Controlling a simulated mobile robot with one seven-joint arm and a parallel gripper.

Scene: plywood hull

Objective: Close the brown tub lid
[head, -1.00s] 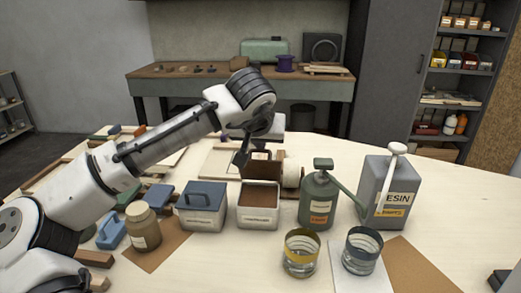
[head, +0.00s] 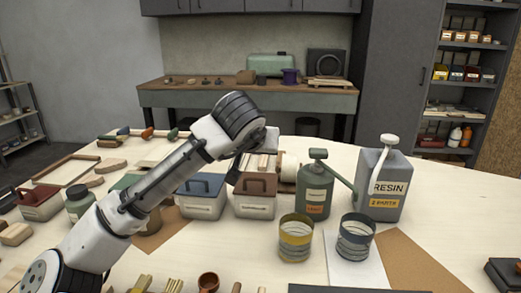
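The brown tub (head: 255,208) is a white box with a label, standing on the pale table near the middle of the head view. Its brown lid (head: 257,187) lies over the tub's top, handle up, and looks down on the rim; any small gap cannot be made out. My gripper (head: 237,172) is just above the left rear of the lid, mostly hidden by my wrist. I cannot tell whether its fingers touch the lid or are open or shut.
A blue-lidded tub (head: 202,204) stands close on the left. A green pump bottle (head: 314,190) and a grey resin can (head: 379,187) stand on the right. Two clear cups (head: 296,238) are in front right. The table directly in front of the brown tub is clear.

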